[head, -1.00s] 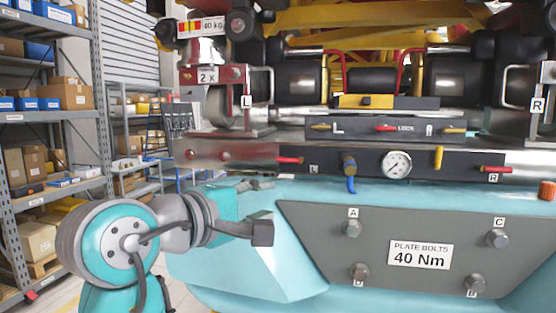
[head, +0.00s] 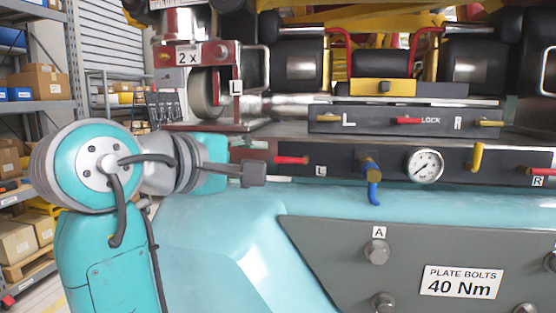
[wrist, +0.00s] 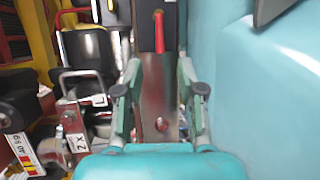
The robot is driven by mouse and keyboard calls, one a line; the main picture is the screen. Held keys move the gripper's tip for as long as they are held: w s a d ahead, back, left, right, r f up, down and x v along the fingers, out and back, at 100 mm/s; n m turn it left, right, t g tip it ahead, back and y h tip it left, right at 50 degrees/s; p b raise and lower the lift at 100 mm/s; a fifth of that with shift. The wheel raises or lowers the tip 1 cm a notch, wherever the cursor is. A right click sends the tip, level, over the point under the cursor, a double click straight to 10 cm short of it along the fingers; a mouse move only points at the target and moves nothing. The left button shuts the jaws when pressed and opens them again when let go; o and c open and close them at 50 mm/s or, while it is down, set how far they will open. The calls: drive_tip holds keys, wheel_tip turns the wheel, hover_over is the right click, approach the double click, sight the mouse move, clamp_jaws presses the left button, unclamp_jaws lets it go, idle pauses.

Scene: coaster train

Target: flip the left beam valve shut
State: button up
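The left beam valve has a red handle (head: 292,160) that lies level along the dark beam, just above a small L tag (head: 321,170). In the wrist view the red handle (wrist: 159,30) shows ahead of the fingers, about centred between them. My gripper (head: 252,174) is just left of the handle in the head view and appears apart from it. In the wrist view my gripper (wrist: 159,80) is open and empty, with bare metal of the beam (wrist: 155,95) showing between the fingers. The handle's pivot is hard to make out.
A blue-handled valve (head: 371,180), a gauge (head: 424,166) and a yellow handle (head: 477,157) sit further right on the beam. The right red handle (head: 540,171) is at the far right. A teal body (head: 215,230) lies below, and a red bracket (head: 215,125) stands above my gripper.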

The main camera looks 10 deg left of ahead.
sight(283, 160)
drive_tip(key=x, duration=0.7)
drive_tip(key=shift+w+d+f, duration=0.1)
drive_tip(key=shift+w+f, duration=0.05)
drive_tip(key=shift+w, duration=0.2)
clamp_jaws()
